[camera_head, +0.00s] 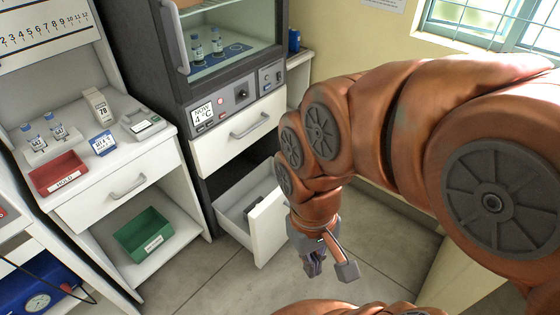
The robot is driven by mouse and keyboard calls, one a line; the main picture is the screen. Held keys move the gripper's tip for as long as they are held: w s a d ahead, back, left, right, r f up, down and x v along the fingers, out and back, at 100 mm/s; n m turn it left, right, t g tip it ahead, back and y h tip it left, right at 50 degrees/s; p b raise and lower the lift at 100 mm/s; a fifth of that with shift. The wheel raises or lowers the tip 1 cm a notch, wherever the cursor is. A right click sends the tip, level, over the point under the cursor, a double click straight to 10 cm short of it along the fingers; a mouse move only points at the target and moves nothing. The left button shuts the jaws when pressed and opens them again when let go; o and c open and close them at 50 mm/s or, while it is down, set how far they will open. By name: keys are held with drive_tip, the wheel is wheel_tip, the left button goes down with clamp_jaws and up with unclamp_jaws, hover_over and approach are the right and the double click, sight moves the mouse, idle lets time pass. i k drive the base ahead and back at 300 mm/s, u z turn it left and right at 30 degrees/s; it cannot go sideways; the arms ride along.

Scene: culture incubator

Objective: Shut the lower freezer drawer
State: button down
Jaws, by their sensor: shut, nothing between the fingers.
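The lower freezer drawer (268,230) is white and stands pulled out from the bottom of the dark incubator cabinet (212,190). Its open inside shows, with a dark grey thing in it that I cannot make out. The upper drawer (240,133) with a grey handle is closed above it. My gripper (330,268) points down to the right of the open drawer's front panel. It is shut and holds nothing. My wrist covers part of the drawer front's right side, and I cannot tell whether they touch.
Left of the cabinet is a white bench (110,190) with a red tray (59,174), vials and small boxes. A green bin (144,234) sits on its lower shelf. Grey floor (215,285) is clear in front of the drawer. A window (490,25) is at top right.

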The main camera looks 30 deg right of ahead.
sight(265, 233)
drive_tip(key=i, duration=1.05)
drive_tip(key=z, duration=0.6)
